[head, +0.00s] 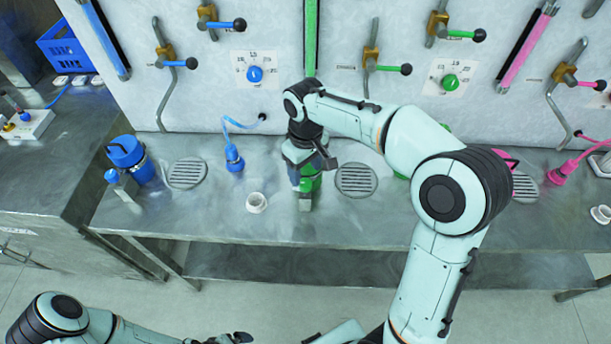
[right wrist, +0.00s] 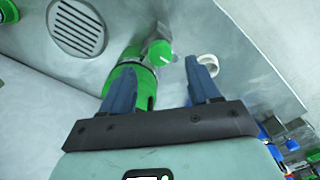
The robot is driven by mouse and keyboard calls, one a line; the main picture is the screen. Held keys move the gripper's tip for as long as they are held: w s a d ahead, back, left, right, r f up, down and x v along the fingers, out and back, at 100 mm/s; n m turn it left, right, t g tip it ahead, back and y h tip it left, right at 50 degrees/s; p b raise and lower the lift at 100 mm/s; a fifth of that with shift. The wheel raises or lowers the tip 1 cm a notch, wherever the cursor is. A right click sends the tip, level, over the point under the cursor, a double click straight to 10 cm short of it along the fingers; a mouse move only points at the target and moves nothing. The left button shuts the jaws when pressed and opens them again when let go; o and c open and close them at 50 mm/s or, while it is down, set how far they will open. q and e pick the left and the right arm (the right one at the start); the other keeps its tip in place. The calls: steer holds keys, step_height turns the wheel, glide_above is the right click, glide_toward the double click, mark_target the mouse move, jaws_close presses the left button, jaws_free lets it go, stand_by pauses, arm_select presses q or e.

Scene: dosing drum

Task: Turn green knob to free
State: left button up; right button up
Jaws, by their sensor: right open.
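A green drum (head: 313,184) with a grey spout stands on the steel bench under my right gripper, which partly hides it. In the right wrist view the green drum (right wrist: 129,66) shows beyond the fingers, with a small round green knob (right wrist: 160,54) bearing a white mark on its near side. My right gripper (right wrist: 160,68) is open, one finger overlapping the drum in the picture; contact cannot be told. A green dial knob (head: 450,82) on a numbered white plate is on the back wall. My left gripper (head: 235,338) is barely visible at the bottom edge; its jaw state is unclear.
A white ring-shaped cup (head: 257,202) stands left of the drum, and a drain grate (head: 356,180) lies right of it. A blue drum (head: 127,157) stands farther left. Levers and a blue dial (head: 255,74) line the wall. The front of the bench (head: 400,232) is clear.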

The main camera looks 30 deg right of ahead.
mark_target(305, 183)
arm_select(q)
steer(key=shift+w+r+p, duration=0.55)
steer(key=shift+w+r, duration=0.3)
steer(key=shift+w, duration=0.05)
arm_select(e)
step_height(305, 183, up, 8)
steer(key=shift+r, duration=0.1)
